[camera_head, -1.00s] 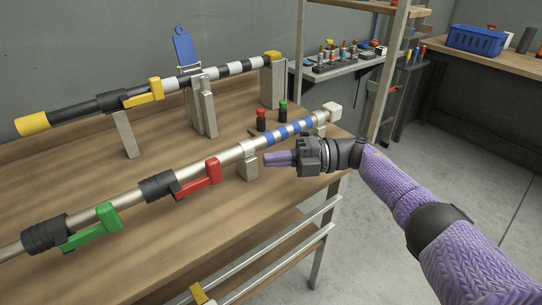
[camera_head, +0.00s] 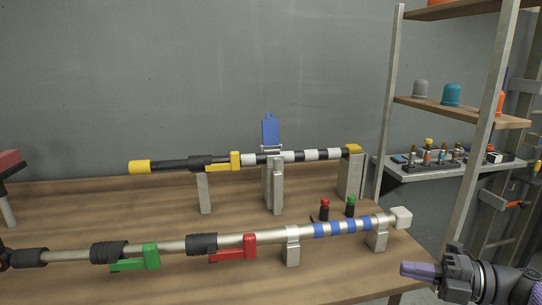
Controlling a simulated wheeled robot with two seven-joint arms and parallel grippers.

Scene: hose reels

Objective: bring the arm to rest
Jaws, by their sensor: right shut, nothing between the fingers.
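My right gripper (camera_head: 422,271) shows at the lower right of the head view, its purple fingers shut with nothing between them. It is apart from the workbench (camera_head: 190,285), off its right end and to the right of the front pole's white end cap (camera_head: 401,217). The rest of my right arm is mostly cut off by the picture's edge. My left gripper is not in view.
The front pole with green (camera_head: 136,260) and red (camera_head: 233,249) levers rests on supports. Behind it stands a black-and-white pole (camera_head: 290,157) with a yellow lever. Shelves (camera_head: 470,109) with a metal upright stand behind my right gripper.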

